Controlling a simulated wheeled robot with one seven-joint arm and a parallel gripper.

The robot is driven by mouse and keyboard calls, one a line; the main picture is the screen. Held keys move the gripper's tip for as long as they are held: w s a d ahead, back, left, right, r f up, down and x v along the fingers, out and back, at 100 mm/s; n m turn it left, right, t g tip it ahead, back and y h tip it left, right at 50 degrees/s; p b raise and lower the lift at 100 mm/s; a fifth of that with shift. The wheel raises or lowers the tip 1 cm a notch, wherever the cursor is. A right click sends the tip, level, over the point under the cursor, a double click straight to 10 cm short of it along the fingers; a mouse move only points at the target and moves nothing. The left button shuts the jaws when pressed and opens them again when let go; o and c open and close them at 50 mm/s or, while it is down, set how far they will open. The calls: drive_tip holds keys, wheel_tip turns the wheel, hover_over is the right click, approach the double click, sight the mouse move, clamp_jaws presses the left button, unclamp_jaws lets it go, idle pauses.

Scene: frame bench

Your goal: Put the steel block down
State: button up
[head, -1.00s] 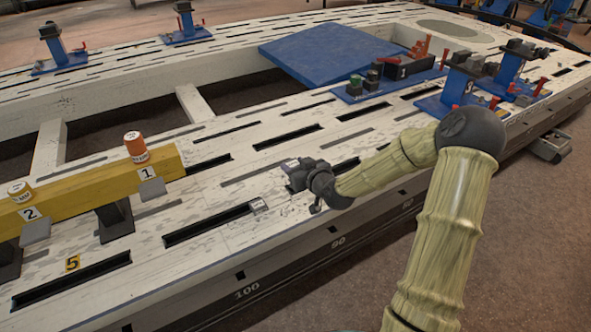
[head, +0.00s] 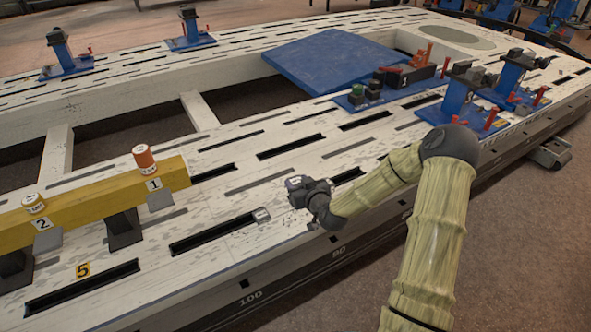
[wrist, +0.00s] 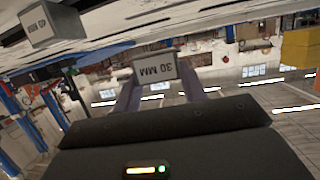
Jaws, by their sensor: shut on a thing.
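A small grey steel block labelled 30 MM (wrist: 156,68) sits between the two fingers of my gripper (wrist: 157,82) in the wrist view, where its label reads upside down. In the head view my gripper (head: 308,191) is shut on it by the front edge of the pale slotted bench (head: 225,262). Whether the block touches the bench top cannot be told. A second block, labelled 40 MM (wrist: 49,23), shows at the upper left of the wrist view. A small block (head: 262,214) lies on the bench at the end of a slot, left of my gripper.
A blue plate (head: 330,60) lies behind. Blue clamp stands (head: 455,95) with red handles are at the right. The bench top around my gripper is mostly clear.

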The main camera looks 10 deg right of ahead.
drive_tip(key=s+f+m+h+p, duration=0.1)
drive_tip(key=p, duration=0.1)
drive_tip(key=s+f+h+p, duration=0.1)
drive_tip(key=s+f+p, duration=0.1)
drive_tip(key=p, duration=0.1)
drive_tip(key=s+f+m+h+p, duration=0.1)
drive_tip(key=s+f+p, duration=0.1)
drive_tip(key=shift+s+a+f+m, duration=0.2)
drive_tip(key=shift+s+a+m, duration=0.05)
drive_tip(key=shift+a+m, duration=0.05)
drive_tip(key=shift+s+f, duration=0.1)
drive_tip(key=shift+f, duration=0.05)
